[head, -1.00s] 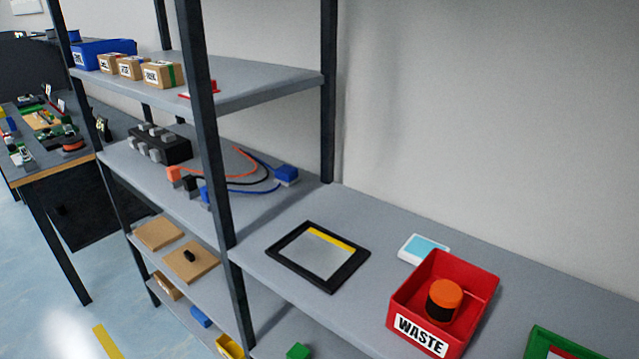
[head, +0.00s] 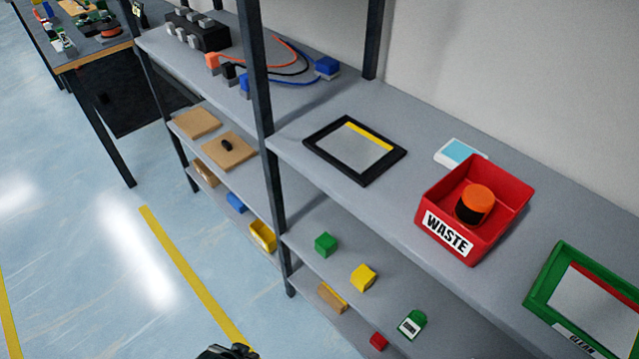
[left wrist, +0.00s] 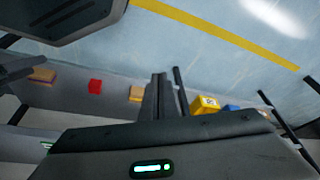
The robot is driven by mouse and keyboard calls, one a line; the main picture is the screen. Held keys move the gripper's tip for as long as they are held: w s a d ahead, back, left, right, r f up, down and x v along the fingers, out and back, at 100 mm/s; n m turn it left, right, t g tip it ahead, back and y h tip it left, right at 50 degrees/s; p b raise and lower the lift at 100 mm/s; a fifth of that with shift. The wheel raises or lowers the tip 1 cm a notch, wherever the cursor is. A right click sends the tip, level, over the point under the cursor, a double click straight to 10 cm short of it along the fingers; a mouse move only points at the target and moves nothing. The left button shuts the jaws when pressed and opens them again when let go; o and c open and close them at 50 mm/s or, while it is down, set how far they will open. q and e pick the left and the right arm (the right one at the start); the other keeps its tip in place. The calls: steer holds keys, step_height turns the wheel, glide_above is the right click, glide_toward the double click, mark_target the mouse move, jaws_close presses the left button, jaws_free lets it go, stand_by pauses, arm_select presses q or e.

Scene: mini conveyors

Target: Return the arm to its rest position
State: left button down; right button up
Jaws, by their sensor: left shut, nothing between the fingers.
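My left gripper (left wrist: 158,78) shows in the left wrist view, its two dark fingers together with nothing between them. It is over the floor in front of the shelves, apart from every object. In the head view only a small dark piece of my arm shows at the bottom edge, so the arm's pose is mostly hidden. My right gripper is in neither view.
The shelf unit's upper surface holds a red WASTE bin (head: 447,234) with an orange-topped cylinder (head: 475,204), a black-framed tray (head: 324,157) and a green tray (head: 540,290). Small blocks lie on lower shelves. Floor (head: 100,250) at left is clear.

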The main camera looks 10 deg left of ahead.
arm_select(q)
step_height(320, 180, down, 19)
steer(key=s+d+t+p, duration=0.1)
steer(key=s, duration=0.1)
steer(key=shift+s+d+f+h, duration=0.15)
steer(key=shift+s+d+h, duration=0.15)
steer(key=shift+s+d, duration=0.05)
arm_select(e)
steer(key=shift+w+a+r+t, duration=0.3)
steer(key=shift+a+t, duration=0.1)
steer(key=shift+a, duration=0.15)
